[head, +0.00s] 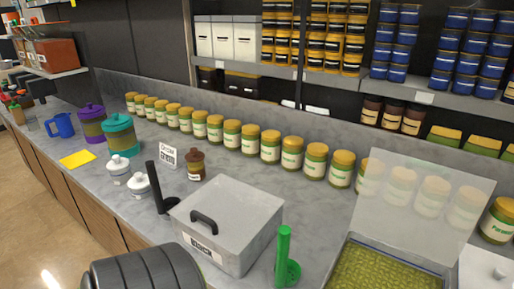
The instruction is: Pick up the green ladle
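The green ladle (284,262) stands upright on the counter at the bottom middle of the head view. Its straight handle points up and its round bowl is low at the right. It is just right of the grey lidded box and left of the tray with green contents. Neither of my grippers can be made out in the head view, and nothing is seen holding the ladle.
The grey box (240,212) has a black handle. A black ladle (160,190) stands left of it. The green-filled tray (385,272) has a raised clear lid (420,205). Yellow-lidded jars (250,138) line the counter's back. White lidded pots (138,187) stand left.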

